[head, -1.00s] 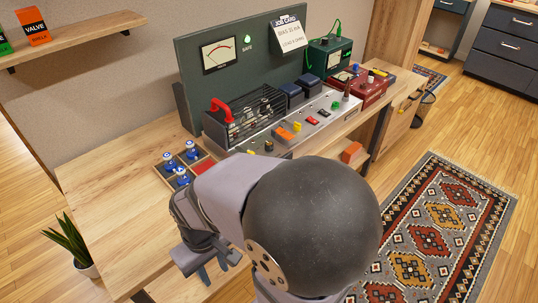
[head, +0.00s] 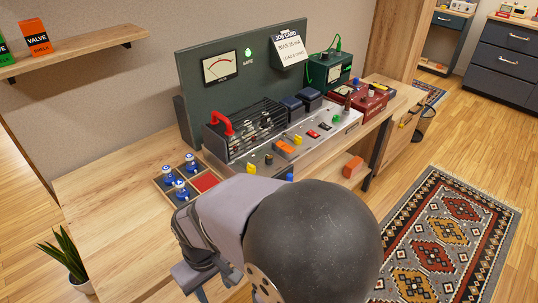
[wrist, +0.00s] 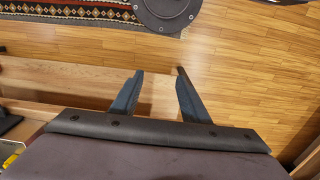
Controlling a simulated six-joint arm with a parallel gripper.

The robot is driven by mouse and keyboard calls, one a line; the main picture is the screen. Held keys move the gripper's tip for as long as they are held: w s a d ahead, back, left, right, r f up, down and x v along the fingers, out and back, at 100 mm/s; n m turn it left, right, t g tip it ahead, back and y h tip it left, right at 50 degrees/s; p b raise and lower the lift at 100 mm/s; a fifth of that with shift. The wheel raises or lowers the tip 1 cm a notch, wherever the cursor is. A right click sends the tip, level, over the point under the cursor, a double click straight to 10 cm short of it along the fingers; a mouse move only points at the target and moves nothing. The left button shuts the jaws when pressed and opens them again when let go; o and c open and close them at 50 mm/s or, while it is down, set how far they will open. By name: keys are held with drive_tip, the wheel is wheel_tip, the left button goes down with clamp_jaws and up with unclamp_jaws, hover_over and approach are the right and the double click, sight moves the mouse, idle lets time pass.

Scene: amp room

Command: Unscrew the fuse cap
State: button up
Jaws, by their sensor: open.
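My gripper (wrist: 159,74) is open and empty in the wrist view, with its two dark fingers apart over the wooden floor and a pale wood edge. In the head view my arm covers the bench's front, and the fingers are mostly hidden or cut off at the bottom edge. The amplifier chassis (head: 323,133) stands on the bench with knobs and switches on its sloped top. A small dark round part (head: 268,159) sits at its near front, beside a yellow knob (head: 251,168). I cannot tell which part is the fuse cap. The gripper is apart from the chassis.
A divided tray (head: 203,182) with blue-topped valves (head: 168,174) lies left of the chassis. A caged section with a red handle (head: 222,122) stands at its left end. A green box (head: 329,70) and a red box (head: 362,100) stand right. The bench's left part is clear.

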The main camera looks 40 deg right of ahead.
drive_tip(key=s+d+r+m+g+p, duration=0.25)
drive_tip(key=s+d+r+p, duration=0.2)
drive_tip(key=p, duration=0.35)
drive_tip(key=m+t+h+p, duration=0.4)
drive_tip(key=m+t+p, duration=0.1)
drive_tip(key=m+p, duration=0.25)
approach(269, 156)
drive_tip(key=shift+d+f+m+b, duration=0.2)
drive_tip(key=shift+f+m+b, duration=0.1)
drive_tip(key=shift+f+b, duration=0.05)
drive_tip(key=shift+f, duration=0.1)
drive_tip(key=shift+p+x, duration=1.3)
drive_tip(key=shift+x, duration=2.25)
drive_tip(key=shift+c, duration=0.2)
clamp_jaws()
